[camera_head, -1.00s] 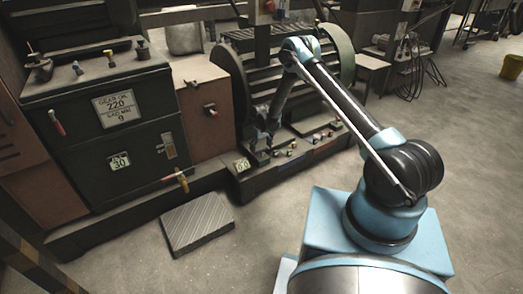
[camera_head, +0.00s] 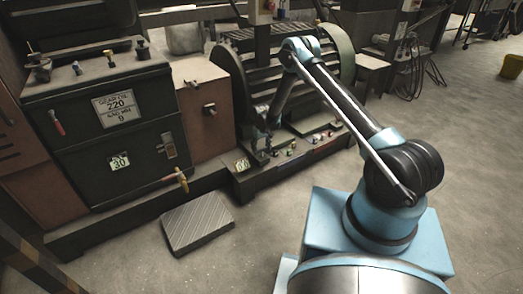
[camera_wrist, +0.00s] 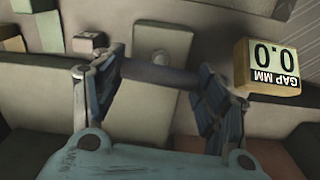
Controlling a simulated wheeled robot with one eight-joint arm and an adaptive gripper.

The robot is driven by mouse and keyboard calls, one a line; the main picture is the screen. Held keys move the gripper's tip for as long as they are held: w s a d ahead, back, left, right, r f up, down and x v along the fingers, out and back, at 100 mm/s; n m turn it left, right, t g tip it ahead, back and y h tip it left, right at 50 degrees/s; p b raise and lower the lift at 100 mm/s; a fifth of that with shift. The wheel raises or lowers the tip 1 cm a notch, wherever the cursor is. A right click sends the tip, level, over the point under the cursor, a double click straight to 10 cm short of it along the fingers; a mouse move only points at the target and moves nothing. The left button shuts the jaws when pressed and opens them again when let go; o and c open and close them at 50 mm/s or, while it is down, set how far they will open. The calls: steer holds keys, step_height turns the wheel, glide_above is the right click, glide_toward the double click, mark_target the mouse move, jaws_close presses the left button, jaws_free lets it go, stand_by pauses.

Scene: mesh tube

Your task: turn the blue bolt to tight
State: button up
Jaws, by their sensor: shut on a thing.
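My gripper (camera_wrist: 160,72) shows in the wrist view with a finger on each side of a dark blue-grey bar, which I take to be the blue bolt (camera_wrist: 158,75). The fingers are shut on it. Its seat and far end are hidden, so I cannot see how deep it sits. In the head view my gripper (camera_head: 260,143) is low at the front of the dark machine, beside a row of small coloured knobs. The bolt cannot be made out there.
A yellowish gauge block (camera_wrist: 268,65) reads "GAP MM 0.0", upside down in the wrist view. A pale block (camera_wrist: 163,43) stands just beyond the bar. In the head view a ribbed plate (camera_head: 197,222) lies on the floor, with a dark cabinet (camera_head: 110,130) at left.

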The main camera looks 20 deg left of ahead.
steer(key=m, duration=1.7)
steer(key=shift+m, duration=2.9)
steer(key=shift+w, duration=0.1)
steer(key=o, duration=1)
steer(key=shift+o, duration=0.2)
